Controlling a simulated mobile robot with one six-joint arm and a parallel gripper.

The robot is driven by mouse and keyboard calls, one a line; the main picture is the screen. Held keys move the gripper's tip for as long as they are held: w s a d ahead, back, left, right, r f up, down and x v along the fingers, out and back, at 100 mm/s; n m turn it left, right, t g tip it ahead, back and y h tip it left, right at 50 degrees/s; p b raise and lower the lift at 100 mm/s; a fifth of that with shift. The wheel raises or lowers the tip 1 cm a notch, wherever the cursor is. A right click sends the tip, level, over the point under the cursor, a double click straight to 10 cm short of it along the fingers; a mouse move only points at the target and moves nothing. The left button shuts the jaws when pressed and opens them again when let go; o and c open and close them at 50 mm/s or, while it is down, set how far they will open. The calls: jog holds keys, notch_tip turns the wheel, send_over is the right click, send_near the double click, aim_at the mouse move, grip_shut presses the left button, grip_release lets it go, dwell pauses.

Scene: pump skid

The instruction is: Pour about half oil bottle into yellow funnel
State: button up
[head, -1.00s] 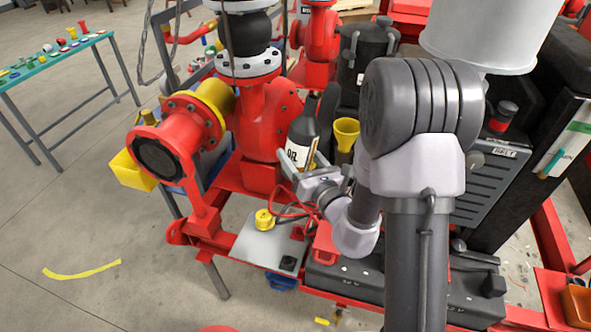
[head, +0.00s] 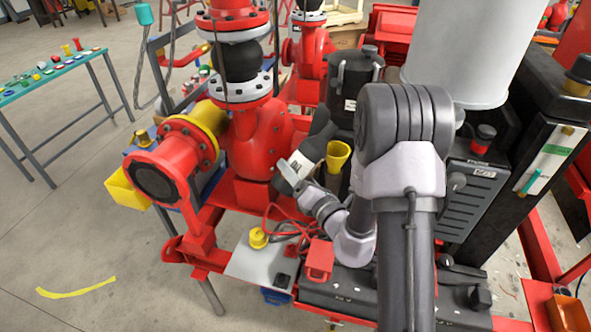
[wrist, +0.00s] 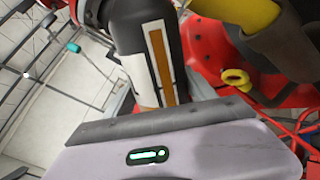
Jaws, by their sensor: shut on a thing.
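The oil bottle (head: 314,148) is dark with a white label and is tilted, its top leaning right towards the yellow funnel. My gripper (head: 293,178) is shut on it; the bottle also fills the upper middle of the wrist view (wrist: 148,50), where the label's orange-brown stripe shows. The yellow funnel (head: 338,155) stands upright just right of the bottle, on a dark grey fitting. Part of the funnel shows at the top right of the wrist view (wrist: 240,14). I cannot see the bottle's mouth clearly, nor any oil flowing.
Red pump casing (head: 262,135) stands left of the bottle. A dark canister (head: 352,85) stands behind the funnel. A yellow-capped knob (head: 258,238) sits on the pale plate in front. A large pale cylinder (head: 455,60) rises at right.

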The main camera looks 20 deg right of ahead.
jog(key=shift+r, duration=0.2)
jog(key=shift+s+a+r+m+p, duration=0.15)
jog(key=shift+a+r+m+p, duration=0.25)
jog(key=shift+m+p, duration=0.55)
jog(key=shift+s+a+r+m+p, duration=0.1)
jog(key=shift+a+r+m+p, duration=0.6)
jog(key=shift+p, duration=1)
dwell(1.4)
jog(key=shift+d+r+m, duration=0.1)
jog(key=shift+r+m, duration=0.05)
jog(key=shift+m, duration=0.1)
dwell(0.9)
jog(key=shift+r+p, duration=0.1)
jog(key=shift+p, duration=0.4)
jog(key=shift+a+r+m+p, duration=0.2)
jog(key=shift+r+m+p, duration=0.1)
jog(key=shift+m+p, duration=0.25)
dwell(0.7)
jog(key=shift+r+p, duration=0.2)
jog(key=shift+p, duration=0.2)
dwell(0.5)
